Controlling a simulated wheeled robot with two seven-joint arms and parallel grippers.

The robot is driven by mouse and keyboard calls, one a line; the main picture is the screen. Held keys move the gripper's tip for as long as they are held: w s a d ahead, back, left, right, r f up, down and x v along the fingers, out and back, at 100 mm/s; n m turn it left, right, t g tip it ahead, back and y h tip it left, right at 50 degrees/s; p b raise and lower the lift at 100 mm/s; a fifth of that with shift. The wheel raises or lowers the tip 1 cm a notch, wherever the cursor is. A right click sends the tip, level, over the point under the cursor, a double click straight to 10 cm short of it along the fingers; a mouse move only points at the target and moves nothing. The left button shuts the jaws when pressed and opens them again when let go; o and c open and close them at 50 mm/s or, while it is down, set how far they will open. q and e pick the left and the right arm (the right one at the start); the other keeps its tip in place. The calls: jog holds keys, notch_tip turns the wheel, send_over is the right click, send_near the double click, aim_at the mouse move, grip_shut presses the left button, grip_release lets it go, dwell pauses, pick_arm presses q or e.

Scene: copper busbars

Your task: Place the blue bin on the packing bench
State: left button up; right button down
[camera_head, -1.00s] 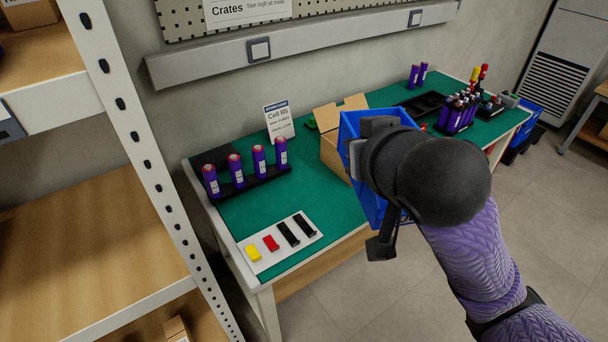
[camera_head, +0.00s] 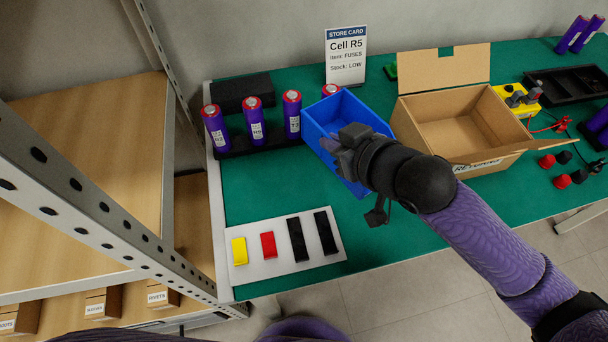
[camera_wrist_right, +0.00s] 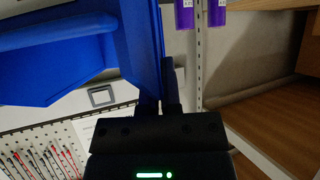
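The blue bin (camera_head: 349,112) is open-topped and hangs over the green packing bench (camera_head: 258,190), between the row of purple cells and the cardboard box. I cannot tell whether the bin's underside touches the bench. The gripper and arm hide part of the bin's near side. My left gripper is not in view.
A rack of purple cells (camera_head: 254,128) stands just left of the bin, partly hidden. An open cardboard box (camera_head: 455,125) is close on the right. A white board (camera_head: 283,262) with coloured pieces lies in front. A store card (camera_head: 345,55) stands behind. Green surface between board and bin is clear.

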aim_at(362, 196)
pick_arm(q)
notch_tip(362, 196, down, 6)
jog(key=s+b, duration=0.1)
jog(key=b, duration=0.5)
pick_arm(e)
notch_tip(362, 196, down, 10)
jog(key=shift+s+f, duration=0.1)
jog(key=shift+r+p, duration=0.25)
jog(key=shift+p, duration=0.2)
jog(key=c, duration=1.3)
grip_release()
jog(key=shift+f, duration=0.15)
jog(key=o, duration=0.5)
jog(key=shift+d+r, duration=0.1)
jog(key=shift+r, duration=0.2)
jog(key=p+v, duration=0.5)
jog(key=v, duration=0.6)
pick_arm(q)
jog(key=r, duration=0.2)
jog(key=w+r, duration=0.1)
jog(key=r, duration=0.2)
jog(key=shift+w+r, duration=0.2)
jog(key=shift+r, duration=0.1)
pick_arm(e)
jog(key=shift+s+d+r, duration=0.1)
jog(key=shift+s+d, duration=0.15)
jog(key=shift+s, duration=0.05)
